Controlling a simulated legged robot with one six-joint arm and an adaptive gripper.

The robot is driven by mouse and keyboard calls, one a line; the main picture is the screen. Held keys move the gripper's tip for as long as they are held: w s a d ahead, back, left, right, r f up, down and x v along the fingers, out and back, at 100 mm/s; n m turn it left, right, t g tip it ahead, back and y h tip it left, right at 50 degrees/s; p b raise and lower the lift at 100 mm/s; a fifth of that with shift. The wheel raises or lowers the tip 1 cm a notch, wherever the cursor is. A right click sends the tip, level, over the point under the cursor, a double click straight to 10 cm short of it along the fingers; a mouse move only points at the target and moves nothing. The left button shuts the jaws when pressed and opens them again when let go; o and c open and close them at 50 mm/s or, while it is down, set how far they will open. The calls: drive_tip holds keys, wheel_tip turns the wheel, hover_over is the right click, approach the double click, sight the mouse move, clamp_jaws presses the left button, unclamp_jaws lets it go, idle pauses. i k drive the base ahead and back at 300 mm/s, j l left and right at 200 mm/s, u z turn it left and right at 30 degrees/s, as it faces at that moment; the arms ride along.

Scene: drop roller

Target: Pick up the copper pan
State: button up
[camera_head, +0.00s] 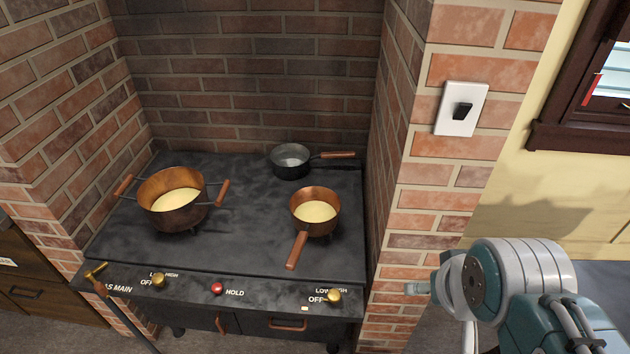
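The copper pan (328,228) stands upright at the right front of the dark stove top. It holds a pale yellow content, and its single wooden handle points toward the front edge. My arm is at the lower right, in front of the brick pillar and apart from the pan. A small teal piece at the left of my arm may be part of my gripper (418,288). Its fingers are not clear, so I cannot tell whether it is open or shut. Nothing of mine touches the pan.
A larger two-handled copper pot (180,217) with yellow content stands at the left. A small dark pan (291,170) stands at the back. The stove top (240,235) is clear between them. Brick walls enclose it; the right pillar (437,195) bears a switch (461,109).

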sight(315, 211)
drive_tip(key=u, duration=0.5)
drive_tip(key=i+j+u, duration=0.1)
drive_tip(key=u, duration=0.25)
drive_tip(key=i+j+u, duration=0.1)
drive_tip(key=u, duration=0.3)
drive_tip(key=i+u, duration=0.15)
drive_tip(key=u, duration=0.2)
